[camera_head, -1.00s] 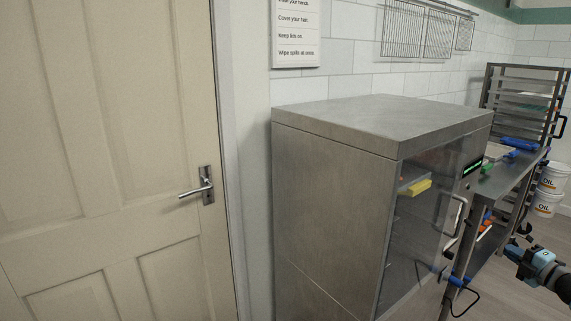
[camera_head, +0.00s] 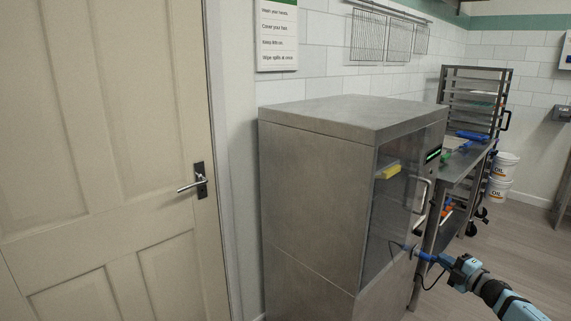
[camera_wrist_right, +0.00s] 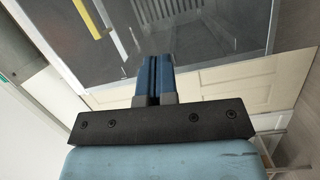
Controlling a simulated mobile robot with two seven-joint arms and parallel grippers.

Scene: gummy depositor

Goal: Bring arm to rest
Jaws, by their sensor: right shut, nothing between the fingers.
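My right gripper (camera_head: 423,255) reaches in from the lower right in the head view, low in front of the steel cabinet (camera_head: 315,185) with a glass door (camera_head: 395,200). In the right wrist view its blue fingers (camera_wrist_right: 155,78) are together with nothing between them. The dark glass of the cabinet (camera_wrist_right: 200,30) lies ahead of the fingertips there; I cannot tell the exact gap. The cabinet door looks shut, and its handle (camera_head: 422,195) is above the gripper. My left gripper is out of view.
A cream door (camera_head: 110,150) stands at the left. A steel table (camera_head: 460,165) with blue and green items stands behind the cabinet. Beyond are a tray rack (camera_head: 475,90) and white oil buckets (camera_head: 500,180). Open floor (camera_head: 530,225) lies at the right.

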